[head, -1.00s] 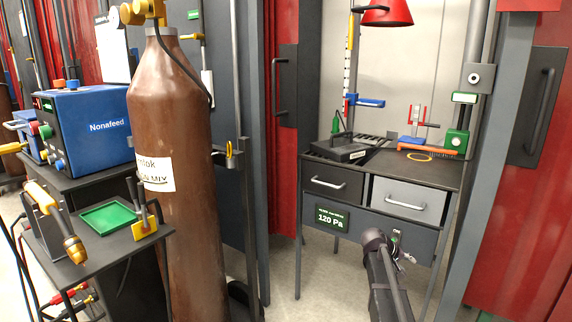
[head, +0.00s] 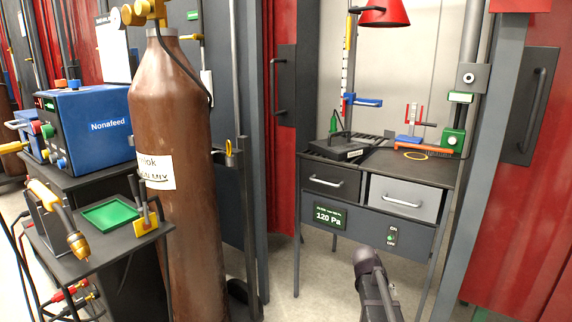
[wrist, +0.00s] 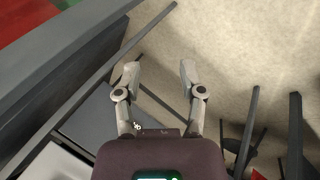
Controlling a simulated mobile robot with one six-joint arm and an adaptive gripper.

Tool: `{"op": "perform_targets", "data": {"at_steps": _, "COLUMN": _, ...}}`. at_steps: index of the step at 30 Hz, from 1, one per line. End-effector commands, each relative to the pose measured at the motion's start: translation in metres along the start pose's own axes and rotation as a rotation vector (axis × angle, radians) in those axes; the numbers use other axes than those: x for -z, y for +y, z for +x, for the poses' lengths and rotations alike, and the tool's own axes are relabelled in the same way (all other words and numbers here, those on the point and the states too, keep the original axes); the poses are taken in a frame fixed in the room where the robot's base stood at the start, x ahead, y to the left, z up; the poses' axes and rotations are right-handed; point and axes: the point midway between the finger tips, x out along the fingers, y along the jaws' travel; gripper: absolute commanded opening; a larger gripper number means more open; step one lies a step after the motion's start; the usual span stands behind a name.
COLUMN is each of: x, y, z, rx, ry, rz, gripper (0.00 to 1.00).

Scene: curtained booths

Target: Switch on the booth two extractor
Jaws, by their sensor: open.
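The booth's workbench (head: 405,170) has a dark front panel below its drawers. A small switch (head: 392,238) with ON above and OFF below sits at the panel's right; its lever position is too small to tell. A green-lit display (head: 330,217) left of it reads 120 Pa. My gripper shows in the wrist view (wrist: 159,78), its two fingers apart with only floor between them. In the head view my arm stands in front of and below the switch, apart from it in the picture, and hides my gripper.
A tall brown gas cylinder (head: 172,120) and a trolley with a green tray (head: 110,215) stand at the left. Grey posts and red curtains (head: 525,160) flank the booth. A red lamp shade (head: 386,12) hangs above the bench. Bench legs (wrist: 250,120) show in the wrist view.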

Motion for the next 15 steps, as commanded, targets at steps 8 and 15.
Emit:
{"op": "perform_targets", "data": {"at_steps": 8, "x": -0.09, "y": -0.075, "z": -0.032, "rx": 0.274, "ry": -0.053, "rz": 0.015, "gripper": 0.52}}
{"op": "perform_targets", "data": {"at_steps": 15, "x": -0.135, "y": -0.112, "z": -0.053, "rx": 0.426, "ry": -0.091, "rz": 0.011, "gripper": 0.52}}
